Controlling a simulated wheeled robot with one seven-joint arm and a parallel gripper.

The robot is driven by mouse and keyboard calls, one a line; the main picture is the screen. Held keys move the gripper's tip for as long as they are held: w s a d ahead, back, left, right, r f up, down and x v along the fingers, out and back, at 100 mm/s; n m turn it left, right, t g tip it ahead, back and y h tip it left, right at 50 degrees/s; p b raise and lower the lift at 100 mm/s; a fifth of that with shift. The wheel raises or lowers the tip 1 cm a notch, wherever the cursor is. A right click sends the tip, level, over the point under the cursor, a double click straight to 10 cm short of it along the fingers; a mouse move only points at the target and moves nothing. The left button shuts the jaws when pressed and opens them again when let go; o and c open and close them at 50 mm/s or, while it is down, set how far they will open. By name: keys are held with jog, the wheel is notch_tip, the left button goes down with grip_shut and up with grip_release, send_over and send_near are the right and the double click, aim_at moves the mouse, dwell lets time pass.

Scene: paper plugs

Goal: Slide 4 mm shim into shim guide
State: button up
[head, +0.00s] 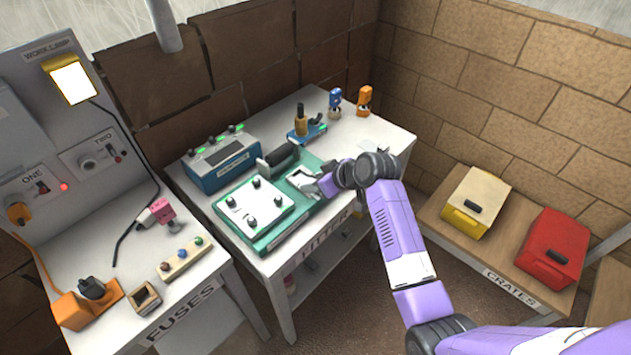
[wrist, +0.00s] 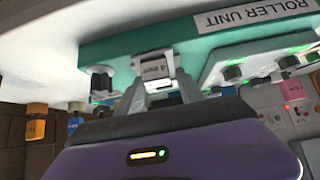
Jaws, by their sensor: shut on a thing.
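The 4 mm shim (wrist: 153,69) is a small grey block marked "4 mm" in the wrist view. My gripper (wrist: 168,92) is shut on it, with a finger on either side. The shim is up against the edge of the green roller unit (wrist: 115,50), where pale metal shows around it. I cannot tell how far it is inside the shim guide, which is mostly hidden behind the shim and fingers. In the head view, my gripper (head: 325,186) is at the right side of the green roller unit (head: 262,243); the shim is too small to make out there.
A white panel with black knobs (head: 254,211) covers the unit's left part, with a black roller (head: 279,157) behind. A blue box (head: 220,163) and a blue stand (head: 306,130) are farther back. Yellow (head: 476,200) and red (head: 552,246) crates sit right. The table's right end is fairly clear.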

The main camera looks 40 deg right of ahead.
jog(key=shift+w+r, duration=0.1)
jog(key=shift+w, duration=0.1)
jog(key=shift+s, duration=0.15)
dwell(0.5)
jog(key=o, duration=1.5)
jog(key=shift+c, duration=0.2)
jog(key=shift+s, duration=0.1)
jog(key=v, duration=0.7)
jog(key=shift+s+r+b, duration=0.25)
jog(key=shift+b, duration=0.2)
